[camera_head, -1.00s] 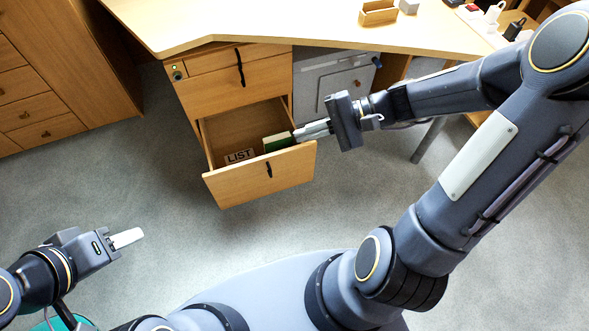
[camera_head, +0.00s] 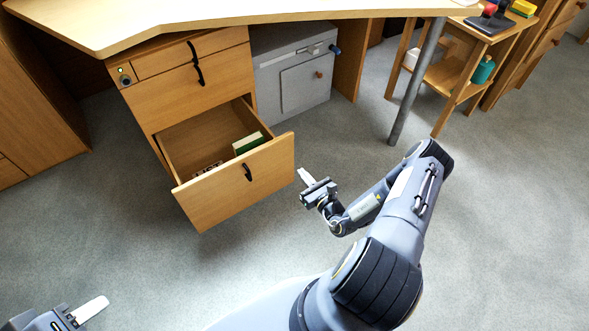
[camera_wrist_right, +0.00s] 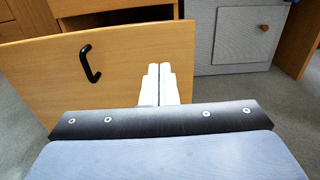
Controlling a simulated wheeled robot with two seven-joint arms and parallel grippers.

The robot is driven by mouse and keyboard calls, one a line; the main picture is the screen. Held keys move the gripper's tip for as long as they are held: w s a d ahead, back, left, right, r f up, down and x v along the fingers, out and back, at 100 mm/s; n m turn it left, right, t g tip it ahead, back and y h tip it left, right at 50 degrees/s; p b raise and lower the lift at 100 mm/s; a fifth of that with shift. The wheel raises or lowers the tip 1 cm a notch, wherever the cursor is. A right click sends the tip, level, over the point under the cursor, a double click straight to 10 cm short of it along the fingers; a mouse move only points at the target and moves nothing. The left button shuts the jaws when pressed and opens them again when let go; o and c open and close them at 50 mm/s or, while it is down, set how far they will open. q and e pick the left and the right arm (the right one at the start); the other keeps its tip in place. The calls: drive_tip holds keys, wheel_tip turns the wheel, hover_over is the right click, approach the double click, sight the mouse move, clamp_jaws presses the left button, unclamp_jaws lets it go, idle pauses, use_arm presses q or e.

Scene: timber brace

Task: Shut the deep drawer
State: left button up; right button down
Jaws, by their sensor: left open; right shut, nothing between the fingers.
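The deep drawer (camera_head: 240,186) is the bottom one of the wooden desk pedestal and stands pulled well out. A green and white box (camera_head: 249,143) and a dark-lettered label (camera_head: 207,168) lie inside it. Its front has a black handle (camera_head: 248,173). My right gripper (camera_head: 304,175) is shut and empty, just right of the drawer front's right edge and apart from it in the head view. In the right wrist view the shut fingers (camera_wrist_right: 159,84) point toward the drawer front (camera_wrist_right: 100,72), near its right end. My left gripper (camera_head: 92,309) is open at the lower left, far from the drawer.
Two closed drawers (camera_head: 190,90) sit above, under the desktop (camera_head: 200,14). A grey cabinet (camera_head: 300,75) stands right of the pedestal. A grey table leg (camera_head: 412,90) and a wooden shelf cart (camera_head: 450,75) are further right. The floor before the drawer is clear.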

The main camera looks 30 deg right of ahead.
sight(278, 145)
drive_tip(key=w+b, duration=0.1)
drive_tip(key=w, duration=0.2)
drive_tip(key=w+b, duration=0.1)
drive_tip(key=w, duration=0.3)
drive_tip(key=w+b, duration=0.2)
drive_tip(key=w, duration=0.2)
drive_tip(key=shift+w+a, duration=0.2)
drive_tip(key=shift+a, duration=0.05)
drive_tip(key=shift+w, duration=0.65)
use_arm(q)
wheel_tip(278, 145, down, 5)
drive_tip(key=shift+r, duration=0.15)
use_arm(e)
drive_tip(key=shift+r, duration=0.1)
